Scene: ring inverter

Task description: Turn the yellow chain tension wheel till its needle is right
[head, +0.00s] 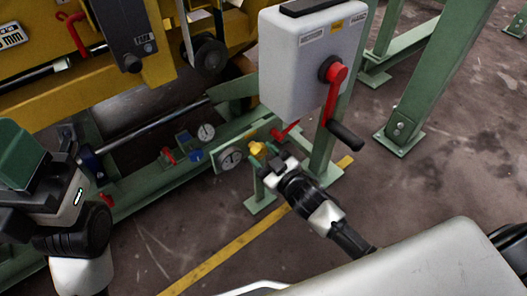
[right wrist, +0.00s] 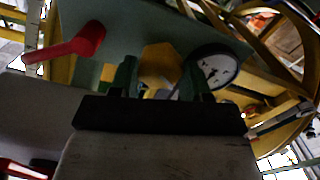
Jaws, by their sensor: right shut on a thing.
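The small yellow wheel (head: 257,148) sits on the green rail, below the grey box. My right gripper (head: 268,158) is at the wheel. In the right wrist view, the yellow wheel (right wrist: 160,64) shows between the two fingers of my right gripper (right wrist: 159,80), which is shut on it. A round white gauge (head: 231,158) is just left of the wheel; it also shows in the right wrist view (right wrist: 214,66), partly behind a finger. Its needle is too small and dark to read.
A grey box (head: 312,60) with a red crank (head: 332,95) and black handle (head: 345,136) stands close above my right gripper. A red lever (head: 285,131) is beside the wheel. A second gauge (head: 206,132) sits farther back.

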